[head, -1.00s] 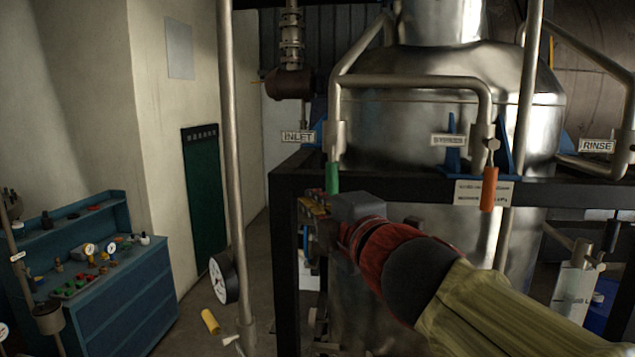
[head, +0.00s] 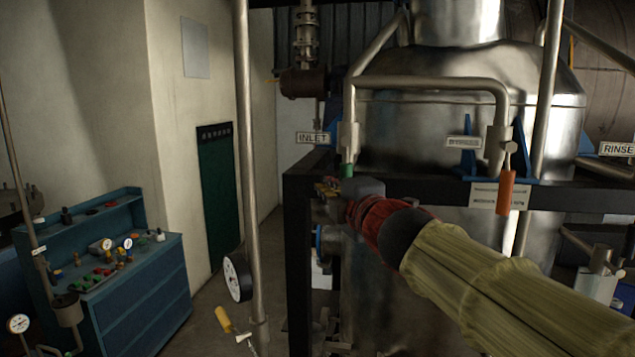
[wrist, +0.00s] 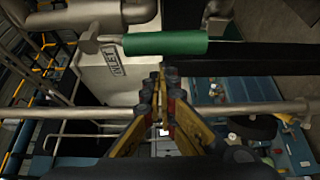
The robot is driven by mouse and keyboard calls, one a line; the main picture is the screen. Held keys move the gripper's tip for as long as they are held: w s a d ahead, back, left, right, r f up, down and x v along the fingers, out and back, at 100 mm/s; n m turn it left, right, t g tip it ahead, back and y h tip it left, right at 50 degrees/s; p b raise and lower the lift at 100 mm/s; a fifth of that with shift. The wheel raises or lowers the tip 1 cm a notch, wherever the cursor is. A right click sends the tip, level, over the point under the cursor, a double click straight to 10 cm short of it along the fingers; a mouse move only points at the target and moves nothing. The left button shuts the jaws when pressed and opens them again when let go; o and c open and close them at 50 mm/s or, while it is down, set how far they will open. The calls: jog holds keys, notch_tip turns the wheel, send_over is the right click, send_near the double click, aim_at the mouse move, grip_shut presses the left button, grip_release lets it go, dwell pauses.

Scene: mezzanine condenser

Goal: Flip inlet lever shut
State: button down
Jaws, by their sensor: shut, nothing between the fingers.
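The green inlet lever handle (head: 347,171) hangs below the left vertical pipe, beside the INLET sign (head: 312,138). My wrist hides its lower end in the head view. In the wrist view the green handle (wrist: 166,44) lies across the top of the picture, just beyond my fingertips, with the INLET sign (wrist: 118,63) beside it. My gripper (wrist: 162,75) is shut with nothing between its fingers. A small gap shows between the fingertips and the handle; I cannot tell if they touch. In the head view my gripper (head: 328,187) is just below and left of the handle.
An orange lever handle (head: 506,192) hangs on the right pipe. A black frame beam (head: 430,187) runs behind my wrist, in front of the steel vessel (head: 420,130). A vertical pipe (head: 246,150) with a gauge (head: 237,278) stands at left. A blue bench (head: 125,290) is further left.

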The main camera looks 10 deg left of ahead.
jog(key=shift+w+d+f, duration=0.15)
jog(key=shift+d, duration=0.1)
jog(key=shift+p, duration=0.3)
jog(key=shift+d, duration=0.25)
